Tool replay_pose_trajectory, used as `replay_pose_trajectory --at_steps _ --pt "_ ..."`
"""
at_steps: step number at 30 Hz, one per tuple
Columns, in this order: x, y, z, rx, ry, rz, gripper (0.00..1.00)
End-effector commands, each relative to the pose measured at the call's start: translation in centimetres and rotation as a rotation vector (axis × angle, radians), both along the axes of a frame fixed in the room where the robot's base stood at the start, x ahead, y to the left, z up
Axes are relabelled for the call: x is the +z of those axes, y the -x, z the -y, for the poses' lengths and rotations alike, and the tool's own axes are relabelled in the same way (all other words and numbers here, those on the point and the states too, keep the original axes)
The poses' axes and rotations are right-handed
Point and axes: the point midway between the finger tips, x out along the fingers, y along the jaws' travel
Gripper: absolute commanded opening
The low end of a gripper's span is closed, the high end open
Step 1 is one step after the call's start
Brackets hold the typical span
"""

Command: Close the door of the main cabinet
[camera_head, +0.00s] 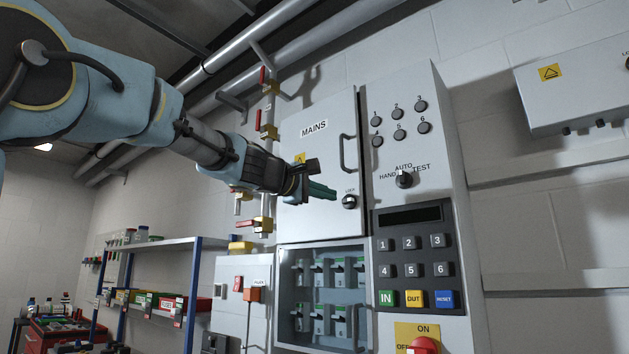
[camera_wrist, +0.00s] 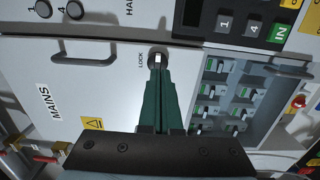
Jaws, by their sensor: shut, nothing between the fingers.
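The main cabinet's door (camera_head: 318,190) is a light grey panel marked MAINS, with a long handle (camera_head: 349,153) near its right edge. It looks nearly flush, with a narrow dark gap along its right side; I cannot tell if it is fully shut. A dark LOCK knob (camera_head: 349,201) sits low on the door. My gripper (camera_head: 332,192) is shut and empty, in front of the door's lower part. In the wrist view, its green fingers (camera_wrist: 158,85) point at the knob (camera_wrist: 158,58) and overlap its edge; I cannot tell whether they touch it.
To the right stands a control panel (camera_head: 409,190) with buttons, a selector knob and a keypad. Below the door is a compartment with several breakers (camera_head: 322,299). Pipes with red and yellow valves (camera_head: 266,132) run left of the door. Shelves (camera_head: 150,245) stand further left.

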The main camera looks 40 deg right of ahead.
Motion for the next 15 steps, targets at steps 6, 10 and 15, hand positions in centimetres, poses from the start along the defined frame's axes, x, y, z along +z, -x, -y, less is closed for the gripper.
replay_pose_trajectory --at_steps 6,10,15 --pt "0.3 -0.7 3.8 -0.001 0.001 -0.004 0.0" --pt "0.2 -0.9 5.0 0.0 0.002 -0.003 0.0" --pt "0.1 -1.0 5.6 0.0 0.002 0.0 0.0"
